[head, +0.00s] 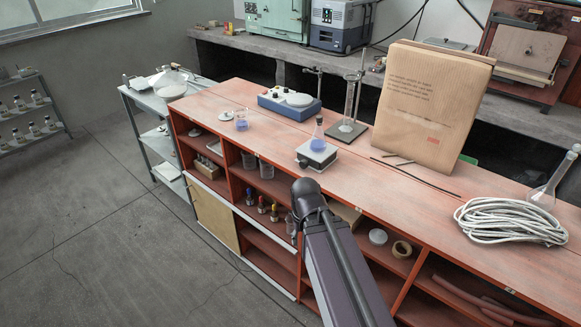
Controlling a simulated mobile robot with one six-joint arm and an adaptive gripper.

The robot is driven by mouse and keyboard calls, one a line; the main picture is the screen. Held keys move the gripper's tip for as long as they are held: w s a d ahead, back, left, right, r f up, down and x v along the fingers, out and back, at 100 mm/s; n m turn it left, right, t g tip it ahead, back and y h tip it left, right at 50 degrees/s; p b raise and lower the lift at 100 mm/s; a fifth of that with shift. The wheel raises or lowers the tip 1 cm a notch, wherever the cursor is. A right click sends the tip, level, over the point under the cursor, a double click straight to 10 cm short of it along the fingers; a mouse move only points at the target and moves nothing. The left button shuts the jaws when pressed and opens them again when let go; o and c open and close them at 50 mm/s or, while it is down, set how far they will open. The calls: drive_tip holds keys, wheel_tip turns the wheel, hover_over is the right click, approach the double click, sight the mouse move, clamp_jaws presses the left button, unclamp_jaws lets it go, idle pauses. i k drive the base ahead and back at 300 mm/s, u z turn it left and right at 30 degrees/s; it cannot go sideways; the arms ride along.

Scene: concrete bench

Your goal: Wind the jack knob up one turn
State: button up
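A small low platform (317,154) with a pale top and a dark lower part stands on the red bench top, near its front edge. My dark arm rises from the bottom of the head view, in front of the bench and below the platform. My gripper cannot be made out; the arm's end shows only as a rounded dark link, apart from the platform in the picture.
A beaker (241,120) and a blue-white device (289,103) stand left of the platform. A stand with a glass cylinder (350,101), thin rods (396,162) and a large cardboard package (432,105) are to the right. Coiled rope (510,221) lies farther right. Bench surface around the platform's front is clear.

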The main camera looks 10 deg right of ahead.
sight(304, 163)
drive_tip(key=u, duration=0.4)
drive_tip(key=k, duration=1.3)
drive_tip(key=z, duration=0.3)
drive_tip(key=i, duration=1)
drive_tip(key=z, duration=0.05)
